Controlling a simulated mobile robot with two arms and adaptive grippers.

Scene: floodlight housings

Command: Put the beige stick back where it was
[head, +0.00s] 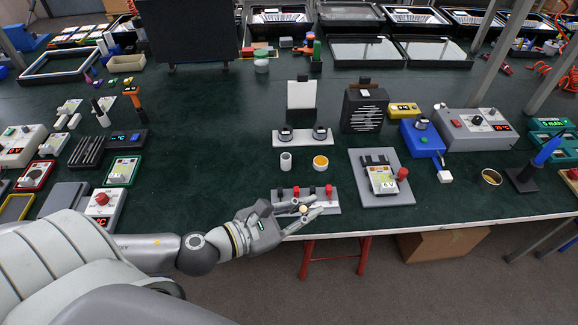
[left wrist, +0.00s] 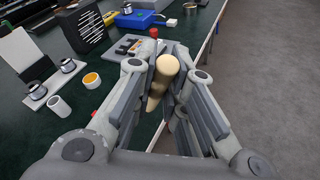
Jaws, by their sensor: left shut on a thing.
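The beige stick (left wrist: 162,80) sits between the fingers of my left gripper (left wrist: 160,92) in the left wrist view, its rounded end pointing away from the wrist. The gripper is shut on it. In the head view my left gripper (head: 305,208) is at the table's front edge, at the grey rack (head: 333,207) with red and black knobs. Only a small beige part of the stick shows there. Whether the stick touches the rack cannot be told. My right gripper is not in view.
A grey board with a yellow meter (head: 381,180) and red knob lies right of the rack. A white cup (head: 286,161) and an orange-filled cup (head: 320,162) stand behind it. The green table (head: 230,150) is clear to the left of these. Its front edge is close.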

